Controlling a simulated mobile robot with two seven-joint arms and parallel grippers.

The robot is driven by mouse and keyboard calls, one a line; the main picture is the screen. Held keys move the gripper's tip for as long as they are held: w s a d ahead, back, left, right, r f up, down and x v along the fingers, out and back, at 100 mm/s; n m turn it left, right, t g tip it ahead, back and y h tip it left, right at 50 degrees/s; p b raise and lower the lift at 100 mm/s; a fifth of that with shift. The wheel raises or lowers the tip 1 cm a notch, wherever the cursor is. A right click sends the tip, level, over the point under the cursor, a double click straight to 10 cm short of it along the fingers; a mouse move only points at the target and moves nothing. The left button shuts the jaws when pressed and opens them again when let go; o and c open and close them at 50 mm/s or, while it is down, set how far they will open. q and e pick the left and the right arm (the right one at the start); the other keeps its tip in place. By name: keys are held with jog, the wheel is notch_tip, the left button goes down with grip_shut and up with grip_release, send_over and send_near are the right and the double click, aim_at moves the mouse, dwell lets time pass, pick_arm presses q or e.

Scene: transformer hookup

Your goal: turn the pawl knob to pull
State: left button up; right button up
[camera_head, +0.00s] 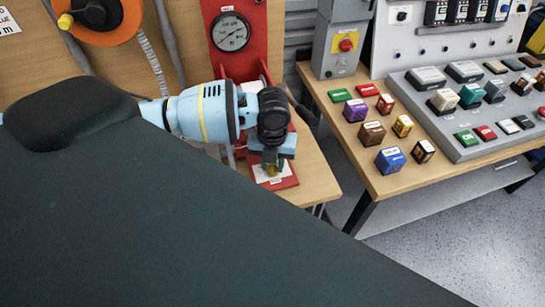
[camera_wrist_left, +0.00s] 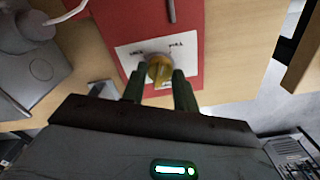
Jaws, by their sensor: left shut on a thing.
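The pawl knob (camera_wrist_left: 157,72) is a small yellow knob on a white label plate (camera_wrist_left: 128,60) fixed to a red base (camera_wrist_left: 192,42). In the head view, the knob (camera_head: 271,170) shows just below my left gripper (camera_head: 271,165). In the left wrist view, the two dark fingers of my left gripper (camera_wrist_left: 158,85) stand on both sides of the knob and are shut on it. My right gripper is not in view.
A red panel with a round gauge (camera_head: 231,32) stands behind my left arm. To the right, a wooden table (camera_head: 386,182) holds several coloured blocks and a grey console (camera_head: 470,140). A grey box with a red button (camera_head: 346,44) stands at its back left.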

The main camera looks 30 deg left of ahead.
aim_at(272, 166)
pick_arm(q)
jog(key=shift+m, duration=2)
jog(key=o, duration=1)
jog(key=shift+c, duration=0.2)
jog(key=shift+r, duration=3.9)
